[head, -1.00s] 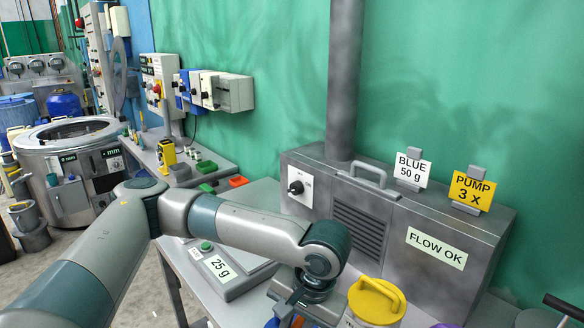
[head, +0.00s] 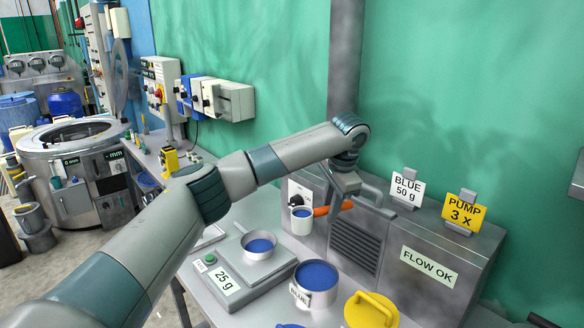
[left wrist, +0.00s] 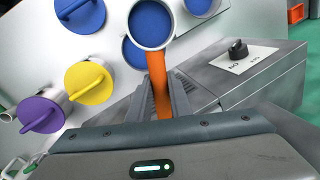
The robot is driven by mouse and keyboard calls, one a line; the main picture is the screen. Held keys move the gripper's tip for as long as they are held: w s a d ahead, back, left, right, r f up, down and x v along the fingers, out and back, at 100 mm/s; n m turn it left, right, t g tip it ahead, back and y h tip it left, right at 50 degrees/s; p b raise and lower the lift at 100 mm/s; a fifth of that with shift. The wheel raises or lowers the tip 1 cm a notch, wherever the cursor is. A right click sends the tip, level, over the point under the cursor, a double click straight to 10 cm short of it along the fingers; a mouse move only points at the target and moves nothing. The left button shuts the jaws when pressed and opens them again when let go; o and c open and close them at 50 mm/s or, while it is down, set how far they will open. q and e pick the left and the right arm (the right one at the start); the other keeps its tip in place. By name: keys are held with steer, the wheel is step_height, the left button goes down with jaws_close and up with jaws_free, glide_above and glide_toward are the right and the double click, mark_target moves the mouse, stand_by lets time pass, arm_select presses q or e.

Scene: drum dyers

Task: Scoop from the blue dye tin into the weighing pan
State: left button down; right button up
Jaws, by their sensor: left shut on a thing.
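My left gripper (head: 342,192) is shut on the orange handle (head: 332,208) of a white scoop (head: 302,225). The scoop is filled with blue dye and held upright in the air, in front of the grey metal box. In the left wrist view the handle (left wrist: 158,85) runs between the fingers to the full scoop (left wrist: 150,22). The open blue dye tin (head: 316,292), labelled BLUE, stands below it on the table. The weighing pan (head: 258,250) sits on the scale (head: 225,282), with blue dye in it. The scale's sign reads 25 g. My right gripper is not seen.
A yellow-lidded tin (head: 370,312) stands right of the blue tin. A purple lid (left wrist: 40,113) and a blue lid (left wrist: 80,14) also show in the left wrist view. The grey box (head: 425,250) carries signs reading BLUE 50 g, PUMP 3 x and FLOW OK.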

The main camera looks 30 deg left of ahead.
arm_select(q)
steer(key=w+a+r+m+p, duration=0.1)
steer(key=w+a+m+p, duration=0.2)
steer(key=a, duration=0.4)
steer(key=w+a+r+m+h+p, duration=0.1)
steer(key=w+a+r+m+p, duration=0.1)
steer(key=a, duration=0.6)
steer(key=w+m+p, duration=0.1)
steer(key=w+m, duration=0.1)
steer(key=w, duration=0.1)
steer(key=shift+w+a+t, duration=0.15)
steer(key=shift+t, duration=0.25)
steer(key=shift+f, duration=0.1)
step_height(320, 180, down, 2)
steer(key=t+h+b, duration=0.1)
steer(key=t+b, duration=0.1)
steer(key=t, duration=0.1)
steer(key=shift+f+t, duration=0.1)
steer(key=shift+t, duration=0.2)
steer(key=shift+f, duration=0.1)
